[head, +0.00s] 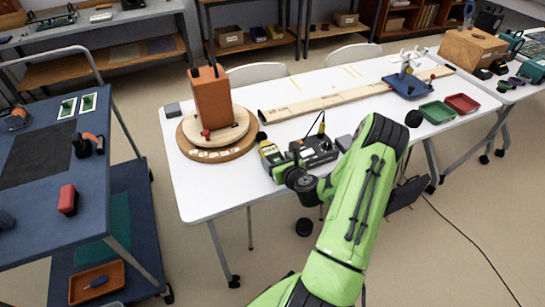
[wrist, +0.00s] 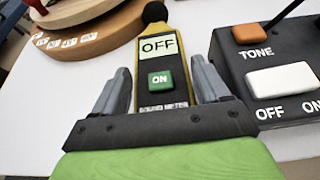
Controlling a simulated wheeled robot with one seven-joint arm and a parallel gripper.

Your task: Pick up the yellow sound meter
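The yellow sound meter (head: 268,150) lies near the front edge of the white table. In the wrist view the sound meter (wrist: 160,47) has a black ball tip at its far end, a pale screen reading OFF and a green ON button. My gripper (wrist: 159,66) is open, with one grey finger on each side of the meter's body. The fingers look close to its sides; I cannot tell whether they touch. In the head view my green arm reaches in from the lower right and hides the fingertips.
A black tone box (wrist: 280,75) with orange and white buttons stands close right of my gripper. A round wooden base (head: 247,148) with an orange-brown speaker (head: 211,97) is to the left. A long wooden board (head: 340,98) lies behind.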

